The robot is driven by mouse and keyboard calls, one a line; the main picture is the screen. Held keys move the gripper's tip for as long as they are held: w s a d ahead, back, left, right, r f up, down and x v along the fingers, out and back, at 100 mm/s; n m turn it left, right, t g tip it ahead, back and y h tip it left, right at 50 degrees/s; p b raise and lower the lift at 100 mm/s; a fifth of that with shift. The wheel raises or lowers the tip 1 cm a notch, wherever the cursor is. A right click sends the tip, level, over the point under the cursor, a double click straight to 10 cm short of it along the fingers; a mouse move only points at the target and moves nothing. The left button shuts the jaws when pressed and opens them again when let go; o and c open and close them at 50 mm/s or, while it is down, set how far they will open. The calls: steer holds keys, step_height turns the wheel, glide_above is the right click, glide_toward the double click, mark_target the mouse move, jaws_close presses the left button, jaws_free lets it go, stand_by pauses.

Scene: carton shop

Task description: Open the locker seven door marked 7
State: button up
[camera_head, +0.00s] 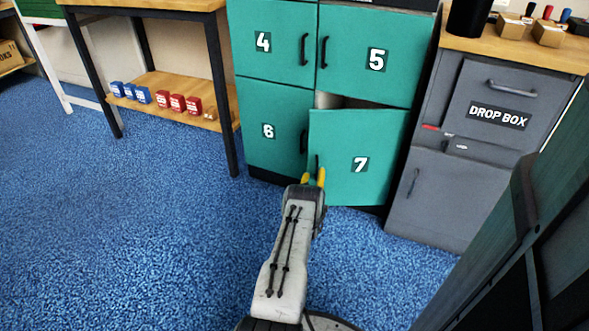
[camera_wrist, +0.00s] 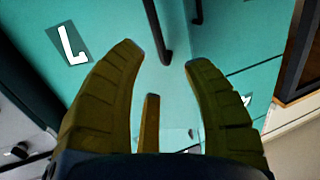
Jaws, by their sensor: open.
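The teal locker door marked 7 (camera_head: 380,130) is at the lower right of the locker block. It stands ajar, with its left edge swung outward and a gap showing above it. Its dark handle (camera_head: 317,162) is on the left side, partly hidden by my gripper. My gripper (camera_head: 314,177) is open with yellow fingers at that handle. In the wrist view the door (camera_wrist: 85,15) shows a tilted 7, and the handle (camera_wrist: 155,30) reaches down between the open fingertips (camera_wrist: 163,55). I cannot tell whether they touch it.
Doors 4 (camera_head: 275,55), 5 (camera_head: 400,75) and 6 (camera_head: 258,110) are shut around it. A grey drop box cabinet (camera_head: 440,190) stands close on the right. A wooden-shelved table (camera_head: 160,80) stands left. Blue carpet (camera_head: 150,240) is clear in front.

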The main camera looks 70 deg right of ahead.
mark_target(317, 173)
steer(key=d+b, duration=0.1)
steer(key=b, duration=0.1)
steer(key=d+b, duration=0.1)
steer(key=b, duration=0.1)
steer(key=w+d+f+b, duration=0.1)
steer(key=d+b, duration=0.1)
steer(key=shift+f, duration=0.1)
steer(key=shift+r+b+x, duration=0.2)
steer(key=shift+b+x, duration=0.8)
steer(key=shift+x, duration=0.4)
jaws_close()
